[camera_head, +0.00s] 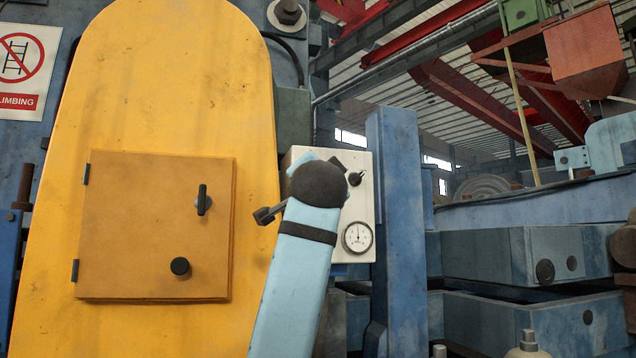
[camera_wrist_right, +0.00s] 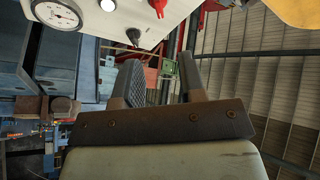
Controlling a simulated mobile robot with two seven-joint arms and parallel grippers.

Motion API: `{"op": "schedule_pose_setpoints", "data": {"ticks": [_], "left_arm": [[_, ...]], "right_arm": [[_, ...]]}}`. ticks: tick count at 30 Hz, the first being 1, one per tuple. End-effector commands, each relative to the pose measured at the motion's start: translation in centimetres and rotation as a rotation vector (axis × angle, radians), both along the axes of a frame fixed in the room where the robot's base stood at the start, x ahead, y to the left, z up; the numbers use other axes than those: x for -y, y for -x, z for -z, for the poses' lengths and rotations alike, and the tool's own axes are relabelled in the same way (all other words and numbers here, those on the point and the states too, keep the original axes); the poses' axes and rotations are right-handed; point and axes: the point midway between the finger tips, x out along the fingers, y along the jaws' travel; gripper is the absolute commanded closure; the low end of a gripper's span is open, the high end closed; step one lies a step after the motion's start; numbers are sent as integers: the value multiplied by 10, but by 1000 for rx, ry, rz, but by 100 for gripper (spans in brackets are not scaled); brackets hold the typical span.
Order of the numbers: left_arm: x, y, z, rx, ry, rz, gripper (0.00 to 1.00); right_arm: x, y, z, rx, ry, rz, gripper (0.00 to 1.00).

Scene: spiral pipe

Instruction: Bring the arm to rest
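My right arm (camera_head: 292,285), light blue with a dark rounded joint, rises from the bottom in the head view. It stands in front of a white control box (camera_head: 361,207) and hides part of it. My left gripper is in neither view.
A tall yellow cover (camera_head: 180,70) with an orange hatch (camera_head: 150,220) fills the left. The box carries a round gauge (camera_head: 357,237) and a black switch (camera_head: 354,178). A blue post (camera_head: 398,230) stands to its right, with blue machinery (camera_head: 530,255) beyond.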

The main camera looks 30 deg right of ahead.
Motion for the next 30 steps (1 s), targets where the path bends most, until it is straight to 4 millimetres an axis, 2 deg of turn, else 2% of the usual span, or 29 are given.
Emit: {"op": "schedule_pose_setpoints", "data": {"ticks": [13,17,20,23,27,29,30], "left_arm": [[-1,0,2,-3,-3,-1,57],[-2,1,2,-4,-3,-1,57],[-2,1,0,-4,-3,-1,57],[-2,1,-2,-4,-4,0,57],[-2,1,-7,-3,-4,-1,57],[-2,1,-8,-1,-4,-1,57],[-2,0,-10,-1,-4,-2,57]], "right_arm": [[0,-1,1,-2,1,0,63],[-1,-14,19,-32,27,0,63],[-4,-38,57,-87,84,-5,63],[-10,-66,115,-167,170,-18,63],[-22,-97,205,-278,293,-59,63],[-28,-105,246,-325,344,-82,63],[-32,-108,273,-355,377,-99,63]]}}
